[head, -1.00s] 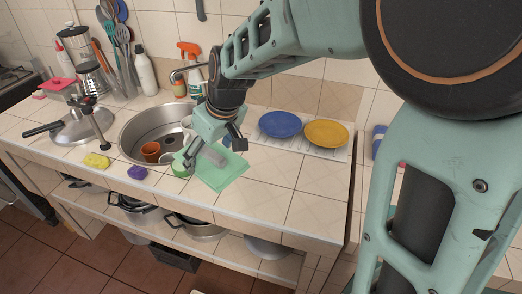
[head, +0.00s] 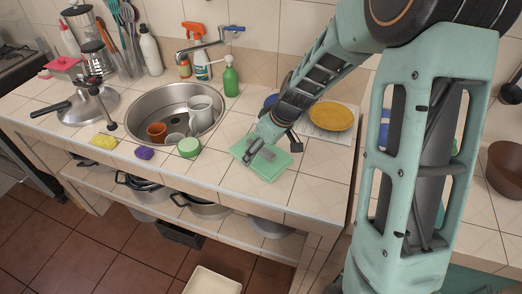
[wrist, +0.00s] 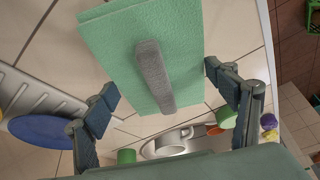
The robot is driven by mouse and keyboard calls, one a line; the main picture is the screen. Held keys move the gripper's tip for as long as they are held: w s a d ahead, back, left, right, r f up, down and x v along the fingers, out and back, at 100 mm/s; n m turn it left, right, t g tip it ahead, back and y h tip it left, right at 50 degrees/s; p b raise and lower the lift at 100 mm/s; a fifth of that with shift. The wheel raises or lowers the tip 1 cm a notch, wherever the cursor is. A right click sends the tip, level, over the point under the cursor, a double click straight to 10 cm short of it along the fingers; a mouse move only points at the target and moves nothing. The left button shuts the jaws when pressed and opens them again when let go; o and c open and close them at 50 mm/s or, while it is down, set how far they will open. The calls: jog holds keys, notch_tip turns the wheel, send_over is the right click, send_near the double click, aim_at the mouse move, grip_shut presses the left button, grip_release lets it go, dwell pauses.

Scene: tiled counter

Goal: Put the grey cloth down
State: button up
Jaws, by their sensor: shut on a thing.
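The cloth (head: 275,172) shows as a flat, green, layered square with a grey bar along its middle, not as all grey. In the wrist view the cloth (wrist: 110,50) fills the upper middle, with the grey bar (wrist: 153,75) centred between my fingers. The cloth is low over the counter, right of the sink. I cannot tell whether it touches the tiles.
The sink (head: 140,103) holds a white jug (head: 200,108) and a brown cup (head: 156,131). A green round container (head: 188,148) stands left of the cloth. A yellow plate (head: 331,116) lies on the rack behind. Tiles to the cloth's right and front are clear.

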jog(key=shift+f, duration=0.45)
jog(key=shift+f, duration=0.15)
jog(key=o, duration=1.1)
jog(key=shift+r, duration=0.35)
jog(key=v, duration=1.1)
jog(key=shift+s+r+b, duration=0.1)
jog(key=shift+r+b, duration=0.2)
